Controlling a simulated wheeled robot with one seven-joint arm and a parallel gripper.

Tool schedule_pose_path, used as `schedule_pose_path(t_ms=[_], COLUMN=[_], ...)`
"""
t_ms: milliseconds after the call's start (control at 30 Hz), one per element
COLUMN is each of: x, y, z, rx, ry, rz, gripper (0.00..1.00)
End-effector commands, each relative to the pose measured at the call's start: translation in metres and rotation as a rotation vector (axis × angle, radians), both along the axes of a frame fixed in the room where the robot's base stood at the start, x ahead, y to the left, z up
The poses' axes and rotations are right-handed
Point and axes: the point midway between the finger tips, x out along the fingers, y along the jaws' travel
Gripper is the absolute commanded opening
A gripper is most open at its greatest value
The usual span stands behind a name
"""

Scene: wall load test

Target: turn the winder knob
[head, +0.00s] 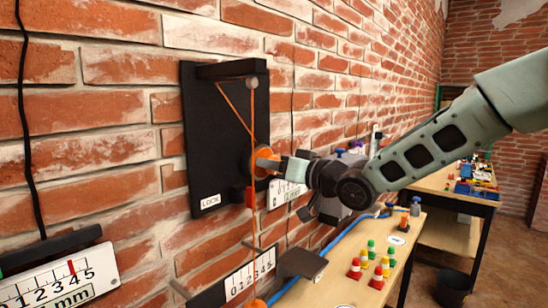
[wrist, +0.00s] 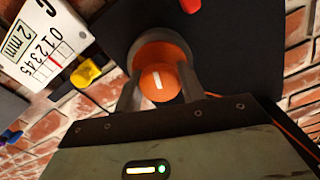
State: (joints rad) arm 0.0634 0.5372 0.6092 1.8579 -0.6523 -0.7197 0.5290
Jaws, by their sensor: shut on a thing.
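The orange winder knob (wrist: 160,84) sticks out from the black board (head: 198,125) on the brick wall and carries a white mark on its face. In the wrist view the fingers of my gripper (wrist: 160,90) stand on either side of it and are shut on it. In the head view the orange winder (head: 260,160) is partly hidden by my gripper (head: 272,166). An orange cord (head: 236,110) runs from the winder up to a small pulley (head: 252,83) at the top of the board and hangs down past a red block (head: 249,196).
A scale card (head: 250,277) is mounted below the board, and another (head: 50,288) is at lower left. A dark bracket (head: 301,263) juts out below my gripper. A wooden table (head: 345,285) with several coloured pegs stands at right.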

Motion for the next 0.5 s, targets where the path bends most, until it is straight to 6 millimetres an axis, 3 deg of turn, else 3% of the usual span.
schedule_pose_path(t_ms=[500], x=[-0.0001], y=[-0.0012], z=[-0.0002], rx=[0.301], ry=[0.395], rz=[-0.002], gripper=[0.17])
